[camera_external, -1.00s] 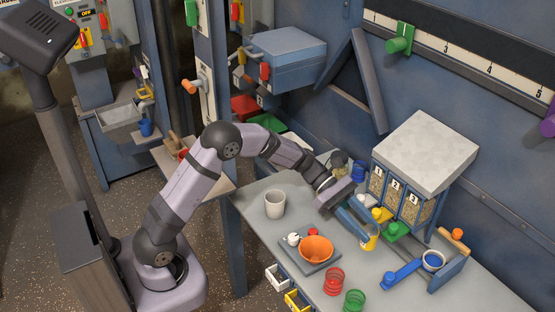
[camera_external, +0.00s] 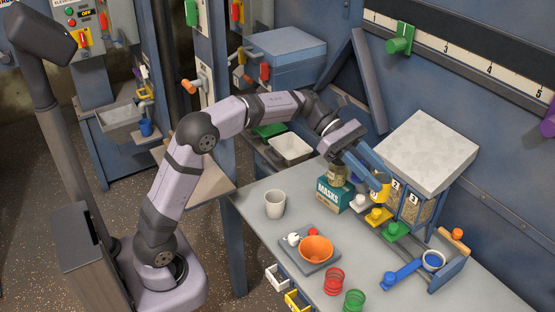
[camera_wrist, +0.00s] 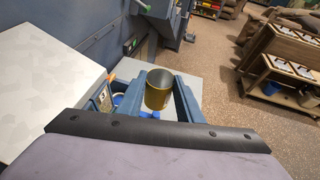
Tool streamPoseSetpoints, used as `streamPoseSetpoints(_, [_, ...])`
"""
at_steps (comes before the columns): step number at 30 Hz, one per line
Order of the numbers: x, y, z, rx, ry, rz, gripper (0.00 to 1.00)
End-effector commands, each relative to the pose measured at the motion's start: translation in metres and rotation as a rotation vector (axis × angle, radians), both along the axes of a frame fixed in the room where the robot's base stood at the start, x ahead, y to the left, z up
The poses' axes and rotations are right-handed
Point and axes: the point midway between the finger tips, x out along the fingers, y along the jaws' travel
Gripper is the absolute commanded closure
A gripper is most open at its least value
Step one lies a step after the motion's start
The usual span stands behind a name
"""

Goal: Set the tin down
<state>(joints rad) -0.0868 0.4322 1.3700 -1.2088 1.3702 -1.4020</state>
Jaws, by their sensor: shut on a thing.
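The tin (camera_external: 381,190) is yellow on the outside in the external view. In the wrist view the tin (camera_wrist: 158,92) is an open cylinder with a dark inside, standing between two blue fingers. My gripper (camera_external: 376,184) is shut on the tin and holds it above the bench, in front of the numbered grain bins (camera_external: 408,203). The tin hides part of the bins. My gripper also shows in the wrist view (camera_wrist: 160,100).
A bench (camera_external: 255,220) carries a white cup (camera_external: 275,204), a scale with an orange bowl (camera_external: 316,249), a MASKS box (camera_external: 333,197), red (camera_external: 333,281) and green (camera_external: 354,300) rings, and yellow (camera_external: 378,216) and green (camera_external: 396,231) pieces below the bins. The bench's left part is clear.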

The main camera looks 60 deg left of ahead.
Motion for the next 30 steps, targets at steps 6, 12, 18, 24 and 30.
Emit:
streamPoseSetpoints(6, [0.028,0.036,-0.008,-0.001,-0.001,0.155,0.89])
streamPoseSetpoints(12, [0.058,0.086,-0.015,0.000,-0.001,0.352,0.89])
streamPoseSetpoints(18, [0.092,0.169,-0.020,-0.001,-0.003,0.644,0.89])
streamPoseSetpoints(24, [0.111,0.263,-0.017,0.000,-0.005,0.944,0.89])
streamPoseSetpoints(30, [0.113,0.336,-0.010,0.000,-0.004,1.165,0.89])
